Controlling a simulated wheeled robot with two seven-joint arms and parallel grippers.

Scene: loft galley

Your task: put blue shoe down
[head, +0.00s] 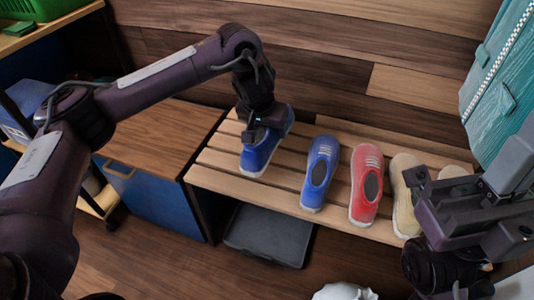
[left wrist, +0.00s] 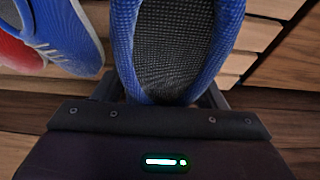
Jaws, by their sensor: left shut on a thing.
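My left gripper (head: 258,130) is shut on a blue shoe (head: 258,155) at the left end of the slatted wooden bench. In the left wrist view the held blue shoe (left wrist: 180,50) fills the middle, its dark opening between the fingers. The shoe is at or just above the slats; I cannot tell if it touches. A second blue shoe (head: 320,172) stands just to its right, apart from it. My right gripper (head: 440,200) is at the right, in front of the beige shoes; its jaw opening is unclear.
On the bench (head: 215,160), a red shoe (head: 364,205) and beige shoes (head: 404,210) stand to the right. A wooden-topped cabinet (head: 160,150) is at the left. A teal bag (head: 500,90) is at the upper right. A grey flat box (head: 268,235) lies under the bench.

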